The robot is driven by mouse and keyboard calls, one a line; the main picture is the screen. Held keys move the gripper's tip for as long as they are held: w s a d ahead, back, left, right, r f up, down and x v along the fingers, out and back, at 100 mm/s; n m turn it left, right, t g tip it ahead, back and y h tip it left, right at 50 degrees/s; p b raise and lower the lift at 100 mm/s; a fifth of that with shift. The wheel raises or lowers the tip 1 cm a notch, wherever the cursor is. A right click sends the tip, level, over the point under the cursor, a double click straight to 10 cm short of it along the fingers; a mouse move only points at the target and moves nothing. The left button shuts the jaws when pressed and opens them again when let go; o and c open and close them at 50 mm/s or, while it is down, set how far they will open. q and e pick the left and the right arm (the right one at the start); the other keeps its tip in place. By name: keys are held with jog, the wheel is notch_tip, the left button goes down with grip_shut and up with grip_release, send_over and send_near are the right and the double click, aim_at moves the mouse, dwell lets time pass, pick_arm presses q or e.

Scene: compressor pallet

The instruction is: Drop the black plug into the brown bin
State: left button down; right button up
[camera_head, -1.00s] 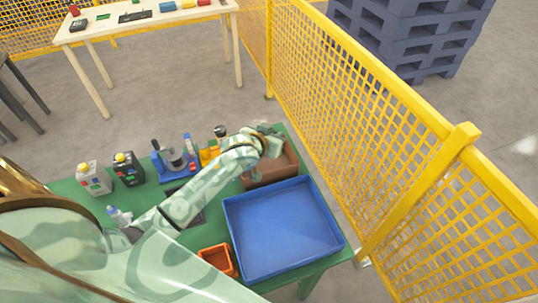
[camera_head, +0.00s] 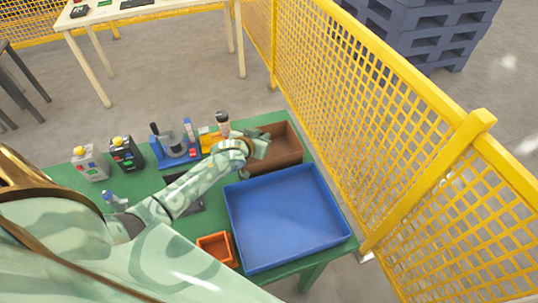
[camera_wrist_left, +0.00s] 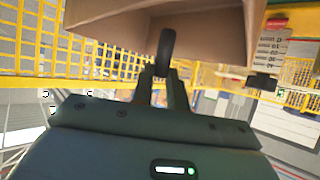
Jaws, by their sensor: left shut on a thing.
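The brown bin (camera_head: 287,150) stands on the green table behind the blue tray. My left gripper (camera_head: 260,146) is in front of the bin's left part in the head view. In the left wrist view its fingers (camera_wrist_left: 160,85) are shut on the black plug (camera_wrist_left: 165,50), a dark rounded piece sticking out past the fingertips. The bin's brown wall (camera_wrist_left: 100,28) fills the top of that view, behind the plug. I cannot tell from these views whether the plug is over the opening. The plug is hidden in the head view. My right gripper is not in view.
The blue tray (camera_head: 285,262) and a small orange bin (camera_head: 228,257) are nearer me. A blue fixture (camera_head: 176,160), yellow parts and two button boxes (camera_head: 126,154) stand left of the brown bin. A yellow mesh fence (camera_head: 370,130) runs close along the right.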

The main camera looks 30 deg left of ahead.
pick_arm(q)
jog(key=shift+r, duration=0.1)
jog(key=c, duration=1.3)
grip_release()
jog(key=p+v, duration=0.4)
jog(key=v, duration=1.2)
jog(key=shift+s+p, duration=0.2)
jog(key=shift+p, duration=0.15)
jog(key=shift+d, duration=0.15)
